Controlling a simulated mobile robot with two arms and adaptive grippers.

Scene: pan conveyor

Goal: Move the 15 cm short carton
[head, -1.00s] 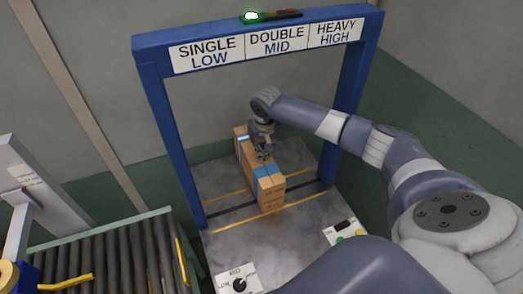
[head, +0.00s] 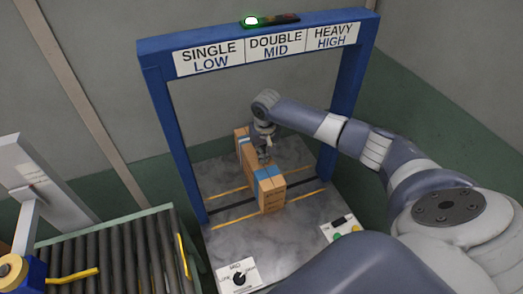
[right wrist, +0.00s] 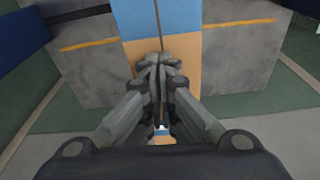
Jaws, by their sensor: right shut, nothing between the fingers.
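The short carton (head: 270,192) is a brown cardboard box with blue tape across its top. It lies lengthwise on the grey slab under the blue frame, across the dark and yellow lines. In the right wrist view its top (right wrist: 190,55) shows with a blue band (right wrist: 135,18) and a centre seam. My right gripper (head: 264,158) is over the carton's top, fingers pointing down. In the right wrist view the fingertips (right wrist: 158,62) are together with nothing between them. I cannot tell whether they touch the carton. My left gripper does not show.
The blue frame (head: 181,140) carries a sign (head: 266,48) reading single low, double mid, heavy high, with a lit lamp (head: 251,20) on top. A dial panel (head: 239,279) and a button box (head: 343,228) sit at the slab's near edge (head: 285,240). A roller conveyor (head: 120,255) stands at the left.

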